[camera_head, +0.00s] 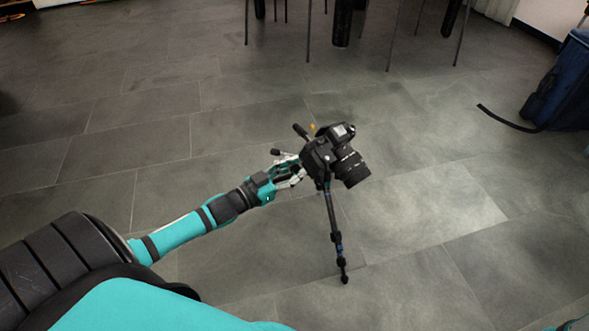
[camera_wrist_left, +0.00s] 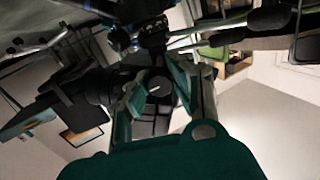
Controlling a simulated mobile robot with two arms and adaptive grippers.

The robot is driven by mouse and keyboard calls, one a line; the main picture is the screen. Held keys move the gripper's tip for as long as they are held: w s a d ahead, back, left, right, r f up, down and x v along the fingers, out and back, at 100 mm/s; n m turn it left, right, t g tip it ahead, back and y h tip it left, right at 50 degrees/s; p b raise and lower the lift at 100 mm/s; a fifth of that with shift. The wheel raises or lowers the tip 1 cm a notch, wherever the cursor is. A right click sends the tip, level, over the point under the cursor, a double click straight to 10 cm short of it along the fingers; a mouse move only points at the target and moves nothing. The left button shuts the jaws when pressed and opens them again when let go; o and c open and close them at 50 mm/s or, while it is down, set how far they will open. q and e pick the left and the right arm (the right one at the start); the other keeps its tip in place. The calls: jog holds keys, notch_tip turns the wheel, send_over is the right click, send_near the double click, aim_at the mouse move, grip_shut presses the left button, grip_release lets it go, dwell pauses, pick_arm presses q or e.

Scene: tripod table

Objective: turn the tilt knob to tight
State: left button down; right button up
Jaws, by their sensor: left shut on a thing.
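A black camera (camera_head: 341,160) with a long lens sits on top of a tripod (camera_head: 335,230) standing on the floor. My left gripper (camera_head: 299,170) reaches in from the left to the tripod head, just below and left of the camera. In the left wrist view the tilt knob (camera_wrist_left: 158,87) is a dark round knob with a pale line across its face. The fingers of my left gripper (camera_wrist_left: 160,92) are on both sides of it, shut on it. In the head view the knob is hidden behind the gripper. My right gripper is not in view.
A black handle (camera_head: 300,131) sticks out up and left from the tripod head. A blue bag (camera_head: 565,85) with a black strap stands at the far right. Table and chair legs (camera_head: 342,25) are at the back. The tiled floor around the tripod is clear.

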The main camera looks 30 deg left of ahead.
pick_arm(q)
jog(key=shift+r+m+p, duration=0.2)
jog(key=shift+m+p, duration=0.2)
jog(key=shift+p, duration=0.35)
jog(key=shift+f+m, duration=0.1)
jog(key=shift+m, duration=0.2)
jog(key=shift+f, duration=0.15)
jog(key=c, duration=1.1)
grip_release()
jog(key=shift+s, duration=0.25)
jog(key=v, duration=1.1)
jog(key=shift+s+a, duration=0.15)
jog(key=shift+s, duration=0.1)
